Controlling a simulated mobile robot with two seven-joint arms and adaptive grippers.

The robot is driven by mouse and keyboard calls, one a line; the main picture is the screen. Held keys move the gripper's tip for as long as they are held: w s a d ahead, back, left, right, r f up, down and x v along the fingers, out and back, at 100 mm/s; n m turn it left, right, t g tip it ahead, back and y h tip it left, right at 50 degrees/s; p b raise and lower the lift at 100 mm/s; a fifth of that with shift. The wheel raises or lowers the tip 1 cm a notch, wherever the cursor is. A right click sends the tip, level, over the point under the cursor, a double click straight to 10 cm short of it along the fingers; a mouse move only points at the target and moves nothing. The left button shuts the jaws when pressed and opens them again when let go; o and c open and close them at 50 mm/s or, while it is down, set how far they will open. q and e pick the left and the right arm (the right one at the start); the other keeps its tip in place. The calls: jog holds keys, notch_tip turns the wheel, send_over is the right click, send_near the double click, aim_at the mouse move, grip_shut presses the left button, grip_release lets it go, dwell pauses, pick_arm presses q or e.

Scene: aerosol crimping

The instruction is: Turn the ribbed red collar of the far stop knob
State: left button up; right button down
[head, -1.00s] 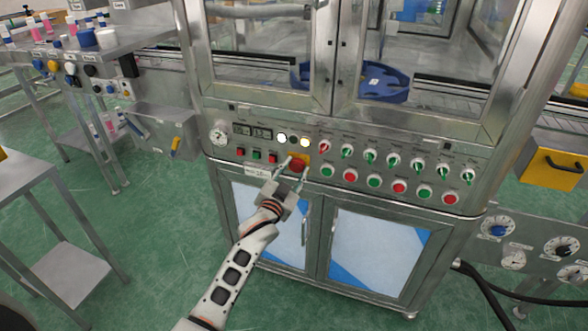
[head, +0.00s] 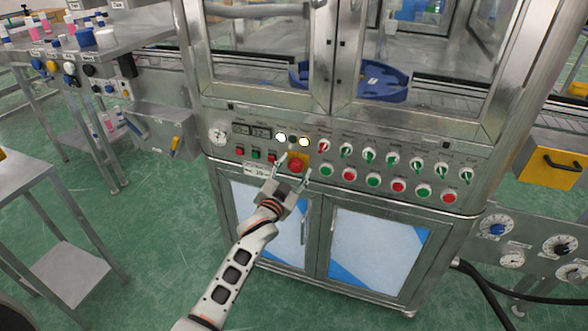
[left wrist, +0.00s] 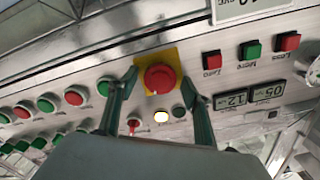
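The stop knob (head: 296,165) is a red mushroom button on a yellow plate, on the steel front panel of the machine. It also shows in the left wrist view (left wrist: 160,78), face on. The ribs of its collar are too small to make out. My left gripper (head: 294,164) is open, with one finger on each side of the knob. In the left wrist view the fingertips lie over the left and right edges of the yellow plate (left wrist: 145,60), with gaps to the knob. My right gripper is not in view.
Red and green buttons (head: 350,175) and green switches (head: 392,159) line the panel to the right. Cabinet doors (head: 370,250) are below.

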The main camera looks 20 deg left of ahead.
pick_arm(q)
jog(key=s, duration=1.2)
jog(key=shift+a, duration=0.2)
jog(key=s+d+f+g+p, duration=0.1)
jog(key=s+f, duration=0.4)
jog(key=s, duration=0.5)
jog(key=s+d+f+n+g+h+p, duration=0.1)
jog(key=s+f+g+p, duration=0.2)
jog(key=s+f, duration=0.3)
jog(key=s+d+f+g+h+p, duration=0.1)
jog(key=s+f, duration=0.5)
jog(key=s, duration=0.9)
jog(key=shift+s+n+g+p, duration=0.4)
jog(key=shift+g+p, duration=0.25)
jog(key=shift+g, duration=0.55)
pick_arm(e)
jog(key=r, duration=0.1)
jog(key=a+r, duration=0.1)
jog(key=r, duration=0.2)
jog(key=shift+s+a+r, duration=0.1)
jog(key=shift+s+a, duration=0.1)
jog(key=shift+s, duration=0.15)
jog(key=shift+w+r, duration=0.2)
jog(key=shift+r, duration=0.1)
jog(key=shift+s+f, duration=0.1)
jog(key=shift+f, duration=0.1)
